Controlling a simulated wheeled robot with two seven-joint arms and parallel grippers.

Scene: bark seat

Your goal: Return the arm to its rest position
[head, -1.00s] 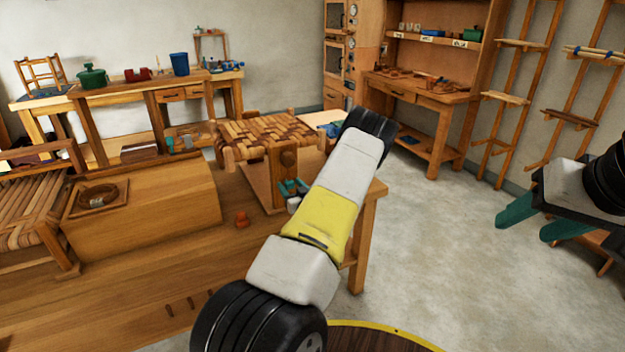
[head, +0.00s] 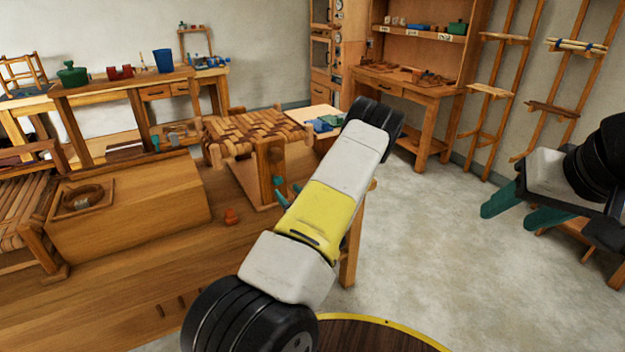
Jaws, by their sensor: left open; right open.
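My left arm crosses the middle of the head view, over the front right of the workbench (head: 120,300). Its gripper (head: 281,190) is mostly hidden behind the forearm; only teal fingertips show, beside the post of the woven seat (head: 250,130). I see nothing held in them.
A wooden box with a ring-shaped recess (head: 130,205) and a small red piece (head: 232,216) are on the bench. A woven stool (head: 25,205) is at the left. Shelves and a side desk (head: 410,95) stand at the back. Bare floor (head: 420,250) lies right of the bench.

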